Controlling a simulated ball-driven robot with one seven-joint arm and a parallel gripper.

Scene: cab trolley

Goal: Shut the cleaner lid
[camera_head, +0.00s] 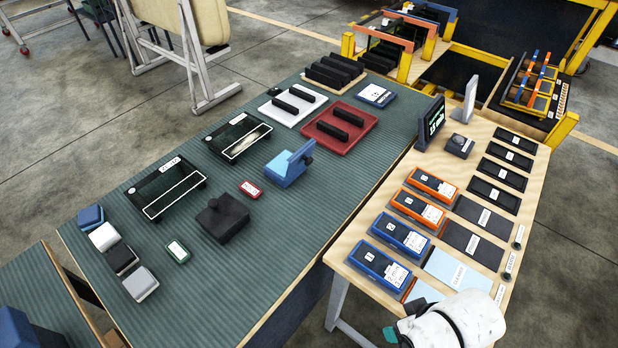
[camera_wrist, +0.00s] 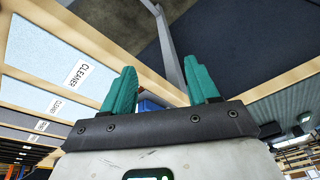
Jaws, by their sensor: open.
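A light-blue box with a raised darker-blue lid (camera_head: 290,165) stands on the green ribbed table; it is the only box I see with a lid standing up, and no label on it is readable. A light-blue pad (camera_head: 455,268) on the wooden table carries a label. In the wrist view a light-blue pad (camera_wrist: 60,55) is labelled CLEANER. My gripper (camera_head: 396,335) is at the bottom of the head view, at the front of the wooden table, far from the lidded box. In the wrist view my gripper (camera_wrist: 160,82) has its teal fingers apart with nothing held between them.
Blue and orange cases (camera_head: 398,238) line the wooden table (camera_head: 465,190), with a small screen (camera_head: 430,122) behind. The green table (camera_head: 260,290) holds black-framed trays (camera_head: 172,187), a black block (camera_head: 222,217) and a red tray (camera_head: 340,127). Its front right area is clear.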

